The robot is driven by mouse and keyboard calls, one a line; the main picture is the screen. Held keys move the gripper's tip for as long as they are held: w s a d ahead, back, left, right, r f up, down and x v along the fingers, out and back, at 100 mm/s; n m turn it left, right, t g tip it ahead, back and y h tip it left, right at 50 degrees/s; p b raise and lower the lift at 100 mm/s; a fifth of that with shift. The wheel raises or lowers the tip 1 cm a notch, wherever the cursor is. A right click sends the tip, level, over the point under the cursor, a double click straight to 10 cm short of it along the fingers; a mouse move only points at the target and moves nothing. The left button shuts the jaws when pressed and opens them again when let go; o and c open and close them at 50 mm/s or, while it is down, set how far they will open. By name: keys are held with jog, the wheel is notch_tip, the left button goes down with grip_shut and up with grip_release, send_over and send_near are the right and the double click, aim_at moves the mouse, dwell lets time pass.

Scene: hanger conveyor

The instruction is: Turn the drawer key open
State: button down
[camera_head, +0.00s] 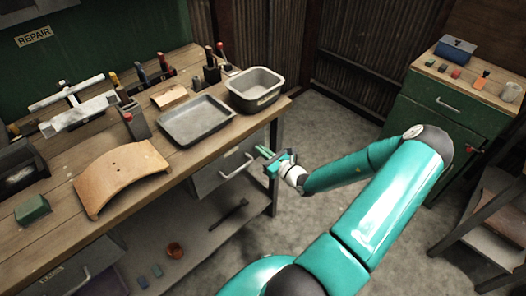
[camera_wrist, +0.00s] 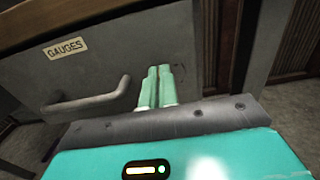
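The drawer (camera_wrist: 95,75) labelled GAUGES has a grey front with a bar handle (camera_wrist: 90,100) at its left. In the head view the drawer (camera_head: 210,176) sits under the right end of the workbench and looks closed. My gripper (camera_head: 264,153) is at the right part of this front, to the right of the handle. In the wrist view the two pale green fingers of my gripper (camera_wrist: 159,72) are close together and point at the drawer front. I see no key clearly; the fingers may hide it, and I cannot tell whether anything is between them.
The workbench (camera_head: 60,230) carries a metal tray (camera_head: 195,121), a deep bin (camera_head: 255,90) and a curved wooden piece (camera_head: 120,176). A bench leg (camera_head: 275,190) stands close to my gripper. A green cabinet (camera_head: 445,125) stands at the right. Floor between is clear.

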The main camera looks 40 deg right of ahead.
jog(key=shift+m, duration=0.3)
jog(key=shift+d+f+m, duration=0.15)
jog(key=shift+m, duration=4.2)
jog(key=shift+d+f+m, duration=0.1)
jog(key=shift+f+m, duration=0.05)
jog(key=shift+m, duration=4.2)
jog(key=c, duration=1.7)
grip_release()
